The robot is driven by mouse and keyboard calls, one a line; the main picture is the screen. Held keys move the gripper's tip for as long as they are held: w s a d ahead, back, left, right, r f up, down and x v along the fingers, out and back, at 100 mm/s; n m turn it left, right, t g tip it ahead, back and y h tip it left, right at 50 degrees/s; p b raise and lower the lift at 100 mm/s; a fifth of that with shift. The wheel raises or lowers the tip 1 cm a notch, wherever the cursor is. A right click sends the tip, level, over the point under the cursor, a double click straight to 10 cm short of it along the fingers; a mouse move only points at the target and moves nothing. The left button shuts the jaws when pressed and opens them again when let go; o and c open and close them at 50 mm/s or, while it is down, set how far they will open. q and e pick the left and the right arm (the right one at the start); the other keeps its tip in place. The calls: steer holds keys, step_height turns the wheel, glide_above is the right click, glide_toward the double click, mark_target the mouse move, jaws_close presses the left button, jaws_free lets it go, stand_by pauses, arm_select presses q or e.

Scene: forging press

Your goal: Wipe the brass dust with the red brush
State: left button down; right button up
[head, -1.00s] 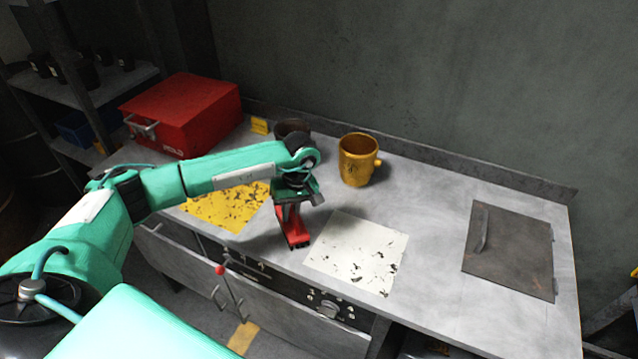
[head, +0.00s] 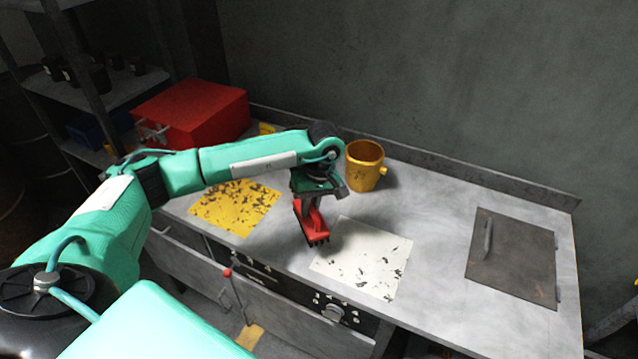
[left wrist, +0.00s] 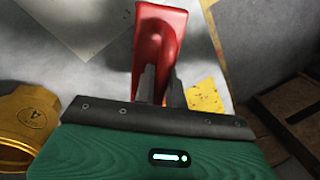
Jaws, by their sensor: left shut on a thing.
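My left gripper (head: 314,194) is shut on the red brush (head: 311,222), whose dark bristles point down. The brush is over the bench beside the left edge of the white sheet (head: 347,230); I cannot tell if the bristles touch the surface. Dark specks lie on the white sheet and on the yellow sheet (head: 234,207) to the left. I cannot tell which specks are the brass dust. In the left wrist view the brush (left wrist: 158,32) extends from between the fingers (left wrist: 160,86), with the white sheet (left wrist: 85,20) and a corner of the yellow sheet (left wrist: 205,97) near it.
A brass-coloured mug (head: 364,167) stands behind the white sheet, close to my left wrist. A red box (head: 190,112) stands at the back left. A dark hinged plate (head: 512,258) lies at the right. The bench between mug and plate is clear.

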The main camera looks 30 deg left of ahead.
arm_select(q)
steer(key=shift+a+r+p, duration=0.15)
steer(key=shift+r+p, duration=0.2)
steer(key=shift+r, duration=0.8)
